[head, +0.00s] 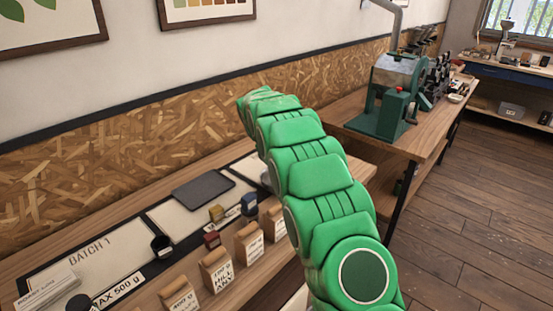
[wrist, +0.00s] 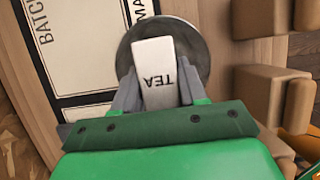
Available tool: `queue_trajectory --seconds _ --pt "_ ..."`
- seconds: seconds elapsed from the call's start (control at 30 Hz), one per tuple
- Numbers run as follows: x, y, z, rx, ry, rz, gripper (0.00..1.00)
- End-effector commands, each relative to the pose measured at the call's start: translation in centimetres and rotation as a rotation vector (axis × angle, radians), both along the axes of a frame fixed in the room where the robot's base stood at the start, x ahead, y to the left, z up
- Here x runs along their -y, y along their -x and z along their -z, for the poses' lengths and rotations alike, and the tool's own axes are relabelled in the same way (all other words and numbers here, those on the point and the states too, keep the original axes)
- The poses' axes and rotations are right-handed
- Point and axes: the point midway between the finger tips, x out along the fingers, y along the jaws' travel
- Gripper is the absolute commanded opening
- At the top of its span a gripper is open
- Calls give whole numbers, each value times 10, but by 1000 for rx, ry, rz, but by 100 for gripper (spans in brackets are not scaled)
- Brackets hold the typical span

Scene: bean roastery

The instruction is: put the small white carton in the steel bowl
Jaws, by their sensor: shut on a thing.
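The small white carton, marked TEA, (wrist: 156,62) is between the two grey fingers of my gripper (wrist: 157,88) in the wrist view. The gripper is shut on it. The steel bowl (wrist: 198,40) is round and grey and shows behind and around the carton in that view. The carton's far end overlaps the bowl's opening. I cannot tell how high the carton is above the bowl, or whether it touches it. In the head view my green arm hides the gripper, the carton and the bowl.
Several kraft bags (head: 216,268) line the bench's front edge; brown blocks (wrist: 268,95) sit right in the wrist view. A green roaster (head: 388,100) stands on the bench beyond.

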Motion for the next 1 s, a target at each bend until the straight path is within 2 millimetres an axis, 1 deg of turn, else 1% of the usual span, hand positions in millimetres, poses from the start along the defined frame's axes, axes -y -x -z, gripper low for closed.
queue_trajectory --seconds 0.03,0.6,0.8,1.0 --pt "0 0 5 -2 0 -1 13" --pt "0 0 54 0 1 -1 13" --pt "0 0 63 2 -1 -1 13" --pt "0 0 64 3 -1 -1 13"
